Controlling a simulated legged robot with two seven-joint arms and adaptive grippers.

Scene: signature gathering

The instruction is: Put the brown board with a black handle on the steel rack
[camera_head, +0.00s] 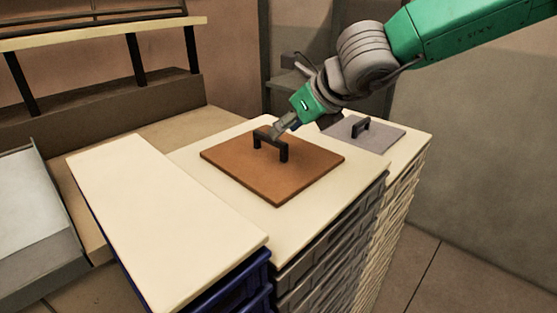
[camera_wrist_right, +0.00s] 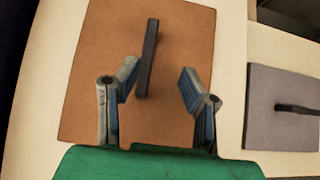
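The brown board (camera_head: 235,170) lies flat on a cream top (camera_head: 195,150), with its black handle (camera_head: 270,144) standing up; the wrist view shows the board (camera_wrist_right: 105,40) and handle (camera_wrist_right: 149,55) too. My right gripper (camera_head: 283,128) is at the handle in the head view. In the wrist view, my right gripper's fingers (camera_wrist_right: 158,76) are open, one on each side of the handle's near end, with gaps visible. Whether they are level with it is unclear. My left gripper is not in view. A grey metal unit (camera_head: 30,205) is at the left edge; I cannot tell if it is the steel rack.
A grey board (camera_head: 385,136) with a black handle lies behind and right of the brown one. An empty cream top (camera_head: 165,215) over blue crates (camera_head: 235,285) is at front left. A shelf (camera_head: 100,32) stands at back left, and a wall is at right.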

